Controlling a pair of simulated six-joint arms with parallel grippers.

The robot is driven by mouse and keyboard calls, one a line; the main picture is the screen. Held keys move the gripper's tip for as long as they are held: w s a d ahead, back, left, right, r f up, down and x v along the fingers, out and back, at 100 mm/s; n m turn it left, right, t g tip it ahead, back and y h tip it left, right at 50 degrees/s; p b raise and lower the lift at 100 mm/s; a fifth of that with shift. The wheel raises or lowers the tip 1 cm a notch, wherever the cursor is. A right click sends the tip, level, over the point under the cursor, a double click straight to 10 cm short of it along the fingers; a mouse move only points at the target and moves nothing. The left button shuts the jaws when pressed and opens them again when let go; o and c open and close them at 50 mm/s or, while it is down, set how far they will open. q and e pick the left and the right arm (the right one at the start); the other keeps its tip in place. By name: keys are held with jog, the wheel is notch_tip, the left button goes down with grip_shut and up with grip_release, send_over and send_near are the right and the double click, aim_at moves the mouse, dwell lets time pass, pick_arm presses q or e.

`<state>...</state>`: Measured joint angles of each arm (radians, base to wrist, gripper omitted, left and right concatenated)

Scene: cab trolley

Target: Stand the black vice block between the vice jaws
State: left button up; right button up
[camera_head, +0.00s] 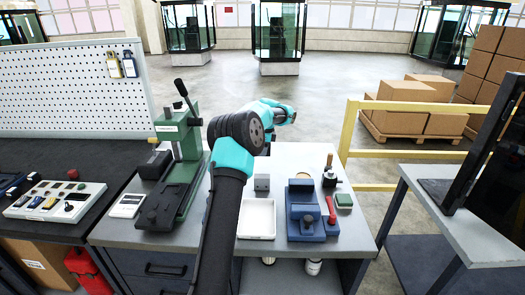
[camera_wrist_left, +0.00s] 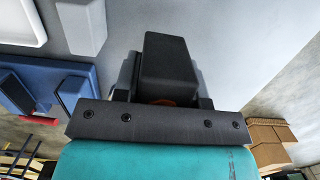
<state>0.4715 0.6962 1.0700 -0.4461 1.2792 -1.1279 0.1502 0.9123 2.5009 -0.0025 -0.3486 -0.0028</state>
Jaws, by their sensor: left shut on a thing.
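The blue vice (camera_head: 303,197) stands on the grey bench, with a red handle (camera_head: 330,208) at its right side. In the left wrist view, part of the blue vice (camera_wrist_left: 75,78) shows at the left. My left gripper (camera_wrist_left: 166,98) is shut on the black vice block (camera_wrist_left: 168,66), which sticks out beyond the fingers over the bench top. The block is apart from the vice. In the head view my own arm hides the fingers and the block. My right gripper is in neither view.
A white tray (camera_head: 257,232) and a small grey block (camera_head: 262,183) are left of the vice. A green press (camera_head: 184,150) stands further left. A green box (camera_head: 344,201) and a wooden-handled tool (camera_head: 329,170) are close on the right. A yellow rail (camera_head: 345,130) is behind.

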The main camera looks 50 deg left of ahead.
pick_arm(q)
jog(key=shift+r, duration=1.25)
